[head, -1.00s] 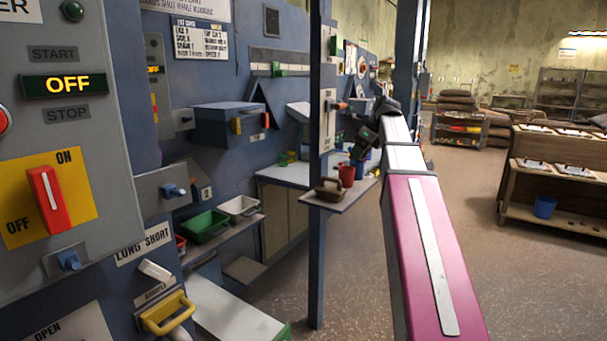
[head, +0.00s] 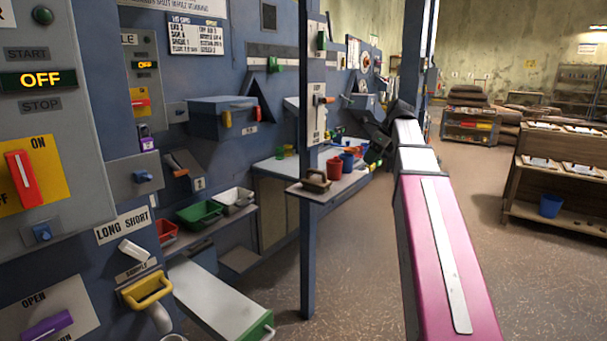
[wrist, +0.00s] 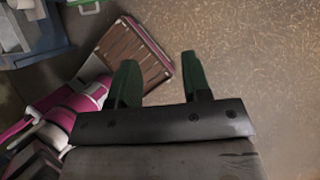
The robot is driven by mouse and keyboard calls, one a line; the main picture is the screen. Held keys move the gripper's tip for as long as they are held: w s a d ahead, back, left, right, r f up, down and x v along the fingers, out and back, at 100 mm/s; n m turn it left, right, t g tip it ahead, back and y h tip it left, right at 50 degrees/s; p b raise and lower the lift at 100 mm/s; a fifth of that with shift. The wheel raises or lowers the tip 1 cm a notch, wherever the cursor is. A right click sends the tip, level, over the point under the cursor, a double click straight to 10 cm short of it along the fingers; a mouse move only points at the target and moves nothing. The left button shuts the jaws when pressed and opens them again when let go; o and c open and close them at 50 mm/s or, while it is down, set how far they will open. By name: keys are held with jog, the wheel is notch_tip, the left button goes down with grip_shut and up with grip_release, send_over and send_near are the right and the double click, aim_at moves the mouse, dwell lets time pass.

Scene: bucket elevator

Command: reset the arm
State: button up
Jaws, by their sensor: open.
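My gripper shows in the wrist view (wrist: 158,82) with its two green fingers spread apart and nothing between them. The floor lies below it, with my own pink and white parts at the left. In the head view my pink and white arm reaches away from me on the right of the blue post. The dark gripper end (head: 378,135) is far off, near the small shelf and the counter, and partly hidden by the arm. I cannot tell from the head view whether it touches anything.
A blue post (head: 312,200) carries a small shelf (head: 335,186) with a brown-handled block (head: 316,181) and a red cup (head: 334,168), close left of my arm. The control panel (head: 40,130) stands at the left. A wooden rack (head: 550,180) is at the right. Open floor lies between.

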jog(key=s+a+f+n+h, duration=0.1)
jog(key=s+f+n, duration=0.15)
jog(key=f, duration=0.55)
jog(key=s+a+f+n, duration=0.1)
jog(key=f+n, duration=0.3)
jog(key=f, duration=0.4)
jog(key=s+a+f+n+h, duration=0.15)
jog(key=f+n, duration=0.25)
jog(key=f, duration=0.4)
jog(key=s+f+n+h, duration=0.1)
jog(key=s+f+n, duration=0.6)
jog(key=f, duration=0.3)
jog(key=s+a+f+n+g+h, duration=0.1)
jog(key=s+f+n, duration=0.6)
jog(key=f, duration=0.3)
jog(key=shift+s+g, duration=0.3)
jog(key=shift+h, duration=0.25)
